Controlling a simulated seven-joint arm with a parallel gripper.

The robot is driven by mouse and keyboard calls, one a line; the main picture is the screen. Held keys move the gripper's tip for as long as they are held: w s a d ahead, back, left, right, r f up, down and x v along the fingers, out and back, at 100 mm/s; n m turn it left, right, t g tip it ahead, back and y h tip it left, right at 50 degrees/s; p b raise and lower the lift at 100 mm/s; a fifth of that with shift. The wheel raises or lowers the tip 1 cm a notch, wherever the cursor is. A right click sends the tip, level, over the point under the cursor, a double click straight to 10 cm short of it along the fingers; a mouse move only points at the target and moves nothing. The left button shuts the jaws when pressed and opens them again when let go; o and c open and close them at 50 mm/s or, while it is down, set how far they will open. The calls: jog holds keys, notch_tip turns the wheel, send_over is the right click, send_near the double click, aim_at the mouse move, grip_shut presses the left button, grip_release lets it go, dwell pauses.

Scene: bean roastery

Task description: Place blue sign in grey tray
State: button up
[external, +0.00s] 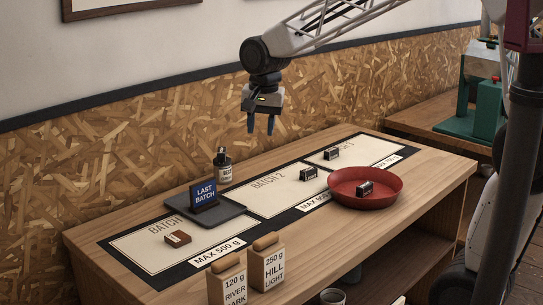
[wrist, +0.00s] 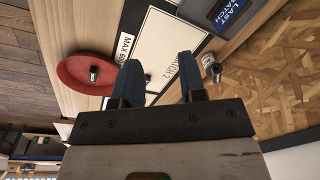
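The blue sign (external: 203,195), lettered "LAST BATCH", stands upright on the grey tray (external: 226,217) at the left part of the table. In the wrist view the sign (wrist: 232,10) shows at the top right, cut by the frame edge. My gripper (external: 260,124) hangs above the back of the table, pointing down, to the right of the sign and well above it. Its two blue fingers are apart with nothing between them, as the wrist view (wrist: 160,78) also shows.
A dropper bottle (external: 222,166) stands behind the tray. A red bowl (external: 365,190) holds a small black tag. Two more black tags (external: 309,173) (external: 331,154) and a brown block (external: 177,238) lie on the batch mat (external: 272,198). Two labelled bags (external: 267,264) (external: 228,282) stand in front.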

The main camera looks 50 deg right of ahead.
jog(key=s+d+n+t, duration=0.1)
jog(key=s+d+n, duration=0.2)
jog(key=s+n, duration=0.7)
jog(key=shift+s+f+n+t, duration=0.3)
jog(key=shift+s, duration=9.15)
